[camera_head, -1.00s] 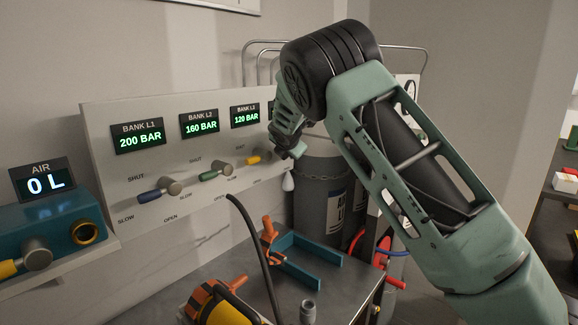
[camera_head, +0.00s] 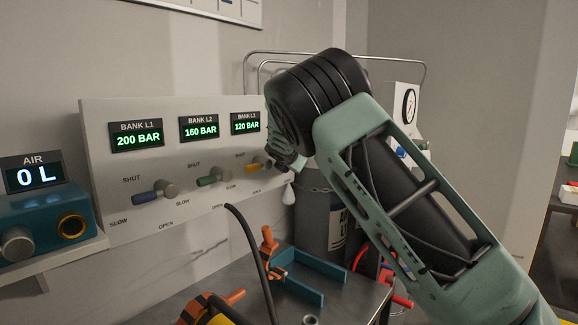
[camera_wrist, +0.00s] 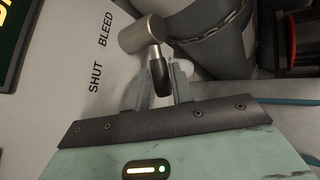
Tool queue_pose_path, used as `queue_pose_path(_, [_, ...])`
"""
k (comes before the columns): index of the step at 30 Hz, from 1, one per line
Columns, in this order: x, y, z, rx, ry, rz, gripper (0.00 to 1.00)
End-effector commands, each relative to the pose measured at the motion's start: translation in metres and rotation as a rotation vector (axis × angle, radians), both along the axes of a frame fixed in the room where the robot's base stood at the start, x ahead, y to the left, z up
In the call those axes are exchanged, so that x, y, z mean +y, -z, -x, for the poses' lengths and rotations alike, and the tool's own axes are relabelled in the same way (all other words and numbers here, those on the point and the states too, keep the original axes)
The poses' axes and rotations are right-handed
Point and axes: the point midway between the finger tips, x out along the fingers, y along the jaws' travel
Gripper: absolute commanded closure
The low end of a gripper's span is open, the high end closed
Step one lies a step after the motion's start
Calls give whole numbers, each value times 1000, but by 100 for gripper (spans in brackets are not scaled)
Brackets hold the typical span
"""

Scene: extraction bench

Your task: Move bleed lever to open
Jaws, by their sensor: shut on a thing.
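The bleed lever shows in the wrist view as a round metal hub with a short black handle (camera_wrist: 158,72). It is mounted on the white panel beside the printed words SHUT and BLEED. My gripper (camera_wrist: 158,88) has its two grey fingers on either side of the black handle, shut on it. In the head view my gripper (camera_head: 291,163) is at the panel's right end, mostly hidden by my own wrist. The bleed lever cannot be made out there.
The white panel (camera_head: 105,190) carries blue (camera_head: 146,197), green (camera_head: 207,181) and yellow (camera_head: 257,168) levers under lit bank displays. A grey drum (camera_head: 318,225) stands close behind my gripper. A teal bracket (camera_head: 300,285) and a dark hose (camera_head: 250,245) are on the bench below.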

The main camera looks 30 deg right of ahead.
Motion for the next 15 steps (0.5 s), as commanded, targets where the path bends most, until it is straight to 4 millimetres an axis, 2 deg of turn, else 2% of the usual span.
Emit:
queue_pose_path(1, [0, 1, 0, 2, 1, 0, 100])
queue_pose_path(2, [0, 1, 0, 2, 1, 0, 71])
queue_pose_path(3, [0, 1, 0, 2, 1, 0, 60])
queue_pose_path(4, [0, 1, 0, 2, 1, 0, 55])
queue_pose_path(15, [3, -2, 3, 0, -1, -1, 55])
